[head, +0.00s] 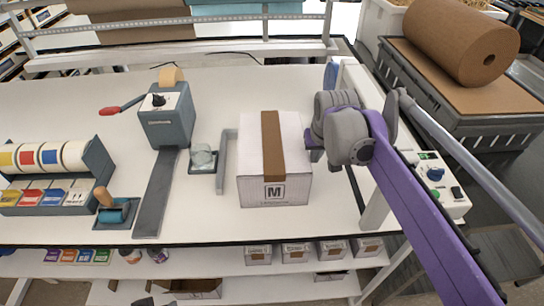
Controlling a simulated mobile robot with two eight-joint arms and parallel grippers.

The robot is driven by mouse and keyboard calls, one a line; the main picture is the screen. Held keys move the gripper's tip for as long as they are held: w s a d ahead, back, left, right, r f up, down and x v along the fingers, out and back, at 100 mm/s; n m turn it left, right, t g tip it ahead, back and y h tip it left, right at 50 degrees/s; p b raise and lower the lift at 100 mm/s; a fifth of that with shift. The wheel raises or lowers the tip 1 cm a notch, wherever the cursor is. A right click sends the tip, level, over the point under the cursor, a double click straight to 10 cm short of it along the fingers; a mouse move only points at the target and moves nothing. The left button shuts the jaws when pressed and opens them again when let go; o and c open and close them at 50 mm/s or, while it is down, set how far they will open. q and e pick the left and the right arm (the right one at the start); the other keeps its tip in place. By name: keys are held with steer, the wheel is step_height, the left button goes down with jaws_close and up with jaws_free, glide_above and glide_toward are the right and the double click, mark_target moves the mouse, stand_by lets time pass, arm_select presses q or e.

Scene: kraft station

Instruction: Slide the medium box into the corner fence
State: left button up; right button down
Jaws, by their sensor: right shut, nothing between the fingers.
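The medium box (287,165) is white with a brown tape strip over its top and a black M label on its front. It stands upright on the white table. The grey corner fence (222,160) is just left of the box, with a narrow gap between the fence's side bar and the box's left face. The rest of the fence is mostly hidden behind the box. My right gripper (312,148) is shut and empty at the box's right side, partly hidden by its own arm. It looks close against the box, but contact cannot be told. My left gripper is not in view.
A tape dispenser (166,115) and a colored-roll rack (48,170) are further left. A control box (437,183) is at the right. The table behind the box is clear.

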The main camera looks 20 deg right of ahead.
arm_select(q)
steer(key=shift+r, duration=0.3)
arm_select(e)
steer(key=shift+w+a, duration=0.2)
steer(key=shift+a, duration=0.5)
steer(key=shift+w+a, duration=0.15)
steer(key=shift+a, duration=0.65)
arm_select(q)
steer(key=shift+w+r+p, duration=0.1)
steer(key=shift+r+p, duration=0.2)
steer(key=shift+p, duration=0.2)
arm_select(e)
steer(key=shift+w+a, duration=0.2)
steer(key=shift+a, duration=0.5)
steer(key=shift+w+a, duration=0.15)
steer(key=shift+a, duration=0.7)
steer(key=shift+d, duration=0.15)
